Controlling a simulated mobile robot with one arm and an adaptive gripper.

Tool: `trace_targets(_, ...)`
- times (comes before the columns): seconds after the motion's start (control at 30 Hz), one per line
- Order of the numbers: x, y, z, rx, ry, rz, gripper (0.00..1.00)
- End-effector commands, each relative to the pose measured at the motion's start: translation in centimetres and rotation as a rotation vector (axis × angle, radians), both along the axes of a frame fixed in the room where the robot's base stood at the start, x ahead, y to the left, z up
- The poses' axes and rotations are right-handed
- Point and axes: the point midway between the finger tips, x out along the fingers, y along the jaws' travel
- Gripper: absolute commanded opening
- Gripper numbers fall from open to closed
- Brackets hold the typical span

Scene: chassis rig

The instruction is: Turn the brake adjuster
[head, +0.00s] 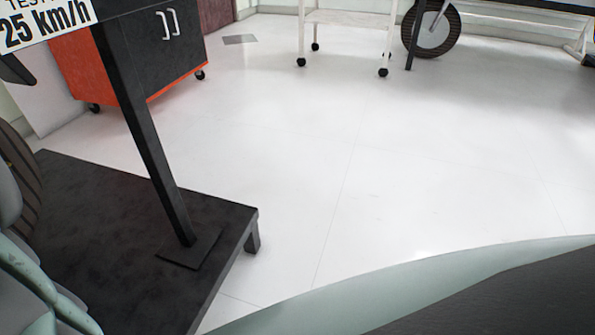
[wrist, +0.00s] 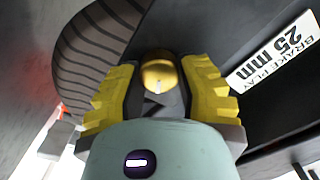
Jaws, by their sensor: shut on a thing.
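The brake adjuster, a round brass-coloured knob (wrist: 158,80) with a small white mark, shows in the middle of the wrist view. My gripper (wrist: 161,72) has its yellow ridged fingers on both sides of the knob and is shut on it. The knob's lower side and its mount are partly hidden by the gripper. A white label (wrist: 275,58) reading "BRAKE PLAY 25 mm" is on the dark surface to the right. In the head view neither the knob nor my gripper shows.
A dark treaded tyre (wrist: 88,60) is close on the left of the wrist view. In the head view, a black platform (head: 110,225) with a slanted post (head: 150,140) stands at left. An orange and black cabinet (head: 140,50) and white trolley (head: 345,18) stand behind. The middle floor is clear.

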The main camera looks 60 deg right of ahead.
Motion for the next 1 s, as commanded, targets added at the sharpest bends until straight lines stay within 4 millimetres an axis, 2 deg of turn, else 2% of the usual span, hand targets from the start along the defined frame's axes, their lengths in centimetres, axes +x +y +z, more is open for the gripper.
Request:
trace_targets(0.37, 0.0, -0.13, -0.2, 0.003, 0.006, -0.002, 0.0)
trace_targets(0.4, 0.0, -0.13, -0.2, 0.003, 0.006, -0.002, 0.38)
trace_targets(0.7, 0.01, -0.1, -0.1, 0.003, 0.003, -0.002, 0.67)
trace_targets(1.0, -0.21, -0.1, -0.07, 0.004, 0.002, -0.001, 0.67)
